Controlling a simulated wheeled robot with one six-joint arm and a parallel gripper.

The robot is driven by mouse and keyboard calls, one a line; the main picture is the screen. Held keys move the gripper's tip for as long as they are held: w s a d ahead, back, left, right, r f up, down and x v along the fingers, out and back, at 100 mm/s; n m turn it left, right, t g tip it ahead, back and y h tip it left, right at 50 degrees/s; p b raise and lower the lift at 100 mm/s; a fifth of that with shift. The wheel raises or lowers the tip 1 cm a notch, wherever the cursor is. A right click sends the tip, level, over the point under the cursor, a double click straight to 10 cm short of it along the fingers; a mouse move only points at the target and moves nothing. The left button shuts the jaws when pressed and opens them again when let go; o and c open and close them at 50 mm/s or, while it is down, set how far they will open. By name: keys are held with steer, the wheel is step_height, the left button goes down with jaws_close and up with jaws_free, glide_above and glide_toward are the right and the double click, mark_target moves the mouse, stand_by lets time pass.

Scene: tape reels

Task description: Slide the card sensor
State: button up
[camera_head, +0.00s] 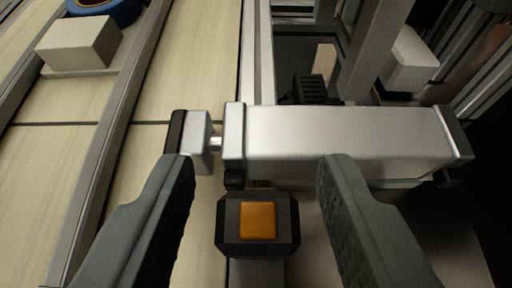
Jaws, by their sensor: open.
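A black block with an orange square face (258,221) sits low in the middle of the view; it may be the card sensor, but no label shows. My gripper (258,168) is open, with one grey finger to the left of this block and one to the right. Neither finger visibly touches it. Just beyond the block lies a long silver housing (340,135) with dark end caps. A short rod joins its left end to a small silver and black head (190,138), which is close to the left fingertip.
A pale wooden surface (185,75) with metal rails (112,125) runs along the left. A white box (78,44) and part of a blue ring (118,9) are at upper left. Metal posts (372,45) and another white box (408,60) stand at upper right.

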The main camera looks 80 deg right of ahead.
mark_target(255, 258)
steer(key=shift+d, duration=0.15)
jaws_close()
steer(key=shift+s+a+f, duration=0.1)
steer(key=shift+a+f, duration=0.05)
steer(key=shift+a, duration=1)
steer(key=shift+s+a+f, duration=0.1)
steer(key=shift+a, duration=1)
jaws_free()
steer(key=v, duration=1.7)
steer(key=shift+r, duration=0.15)
steer(key=shift+a, duration=0.1)
